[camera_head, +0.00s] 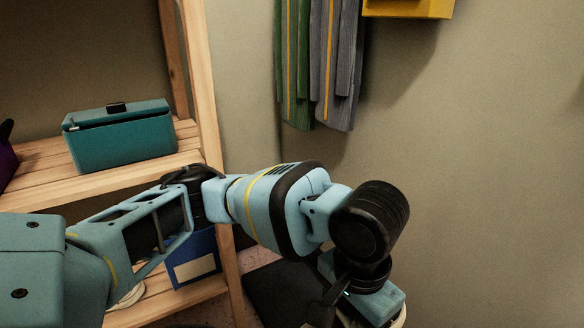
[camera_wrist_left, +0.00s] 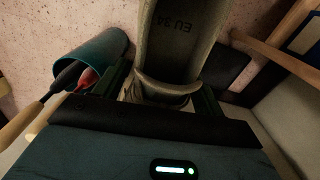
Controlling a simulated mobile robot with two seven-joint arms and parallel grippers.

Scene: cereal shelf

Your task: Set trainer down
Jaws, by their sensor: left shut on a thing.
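The trainer (camera_wrist_left: 178,40) shows in the left wrist view as a pale grey-beige shoe with "EU 34" inside or on it. My left gripper (camera_wrist_left: 168,92) is shut on its near end. The trainer points away from the gripper, above a speckled pinkish floor. In the head view my left arm reaches across to the lower right, and its wrist (camera_head: 370,290) hides the fingers and most or all of the trainer. My right gripper is in neither view.
A wooden shelf (camera_head: 212,95) stands at left, holding a teal box (camera_head: 122,136) and, lower down, a blue box (camera_head: 193,262). A dark mat (camera_head: 283,290) lies on the floor beside it. A teal bin (camera_wrist_left: 112,48) with handles sticking out is left of the trainer. Scarves (camera_head: 318,60) hang behind.

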